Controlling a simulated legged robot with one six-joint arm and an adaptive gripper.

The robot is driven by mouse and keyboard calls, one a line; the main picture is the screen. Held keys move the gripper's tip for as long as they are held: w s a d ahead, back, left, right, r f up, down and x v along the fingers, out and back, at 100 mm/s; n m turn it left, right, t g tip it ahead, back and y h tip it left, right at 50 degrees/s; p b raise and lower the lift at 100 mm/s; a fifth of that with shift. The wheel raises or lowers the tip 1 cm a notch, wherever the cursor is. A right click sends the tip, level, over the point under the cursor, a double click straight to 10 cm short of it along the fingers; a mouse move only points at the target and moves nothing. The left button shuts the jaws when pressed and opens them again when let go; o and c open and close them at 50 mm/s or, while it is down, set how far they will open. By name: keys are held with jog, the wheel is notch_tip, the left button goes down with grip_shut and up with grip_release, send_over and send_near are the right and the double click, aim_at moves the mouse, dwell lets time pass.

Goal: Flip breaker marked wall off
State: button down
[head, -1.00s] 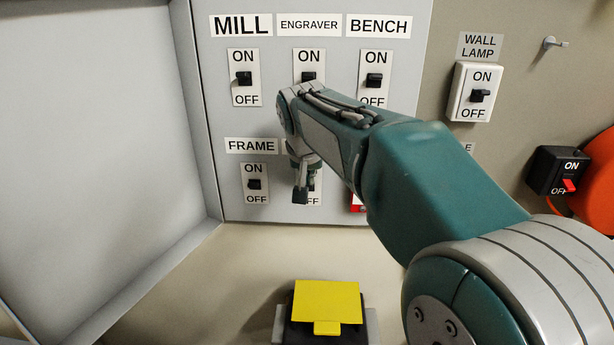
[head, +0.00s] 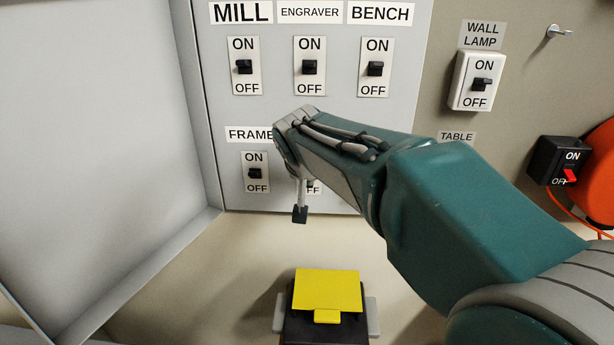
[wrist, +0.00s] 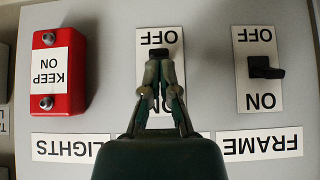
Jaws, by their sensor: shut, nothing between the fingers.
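My gripper (head: 300,214) is shut and empty, pointing downward in the head view in front of the lower row of the grey breaker panel (head: 330,112). In the wrist view its dark fingertips (wrist: 160,54) overlap the middle breaker plate (wrist: 180,42), near its OFF end. Fingers and wrist hide that plate's toggle, its ON text and the label beneath it. I cannot tell whether the tips touch the breaker. No label reading just WALL is visible. In the head view only part of OFF on this plate (head: 313,188) shows beside my gripper.
The FRAME breaker (wrist: 262,68) is beside it. A red KEEP ON cover (wrist: 58,72), labelled LIGHTS, is on the other side. MILL (head: 244,67), ENGRAVER (head: 310,67) and BENCH (head: 376,68) breakers are above. A separate WALL LAMP switch (head: 480,83) is at right. A yellow-topped object (head: 327,290) stands below.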

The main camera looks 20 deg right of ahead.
jog(key=shift+r, duration=0.15)
jog(key=shift+r, duration=0.7)
jog(key=shift+s, duration=0.1)
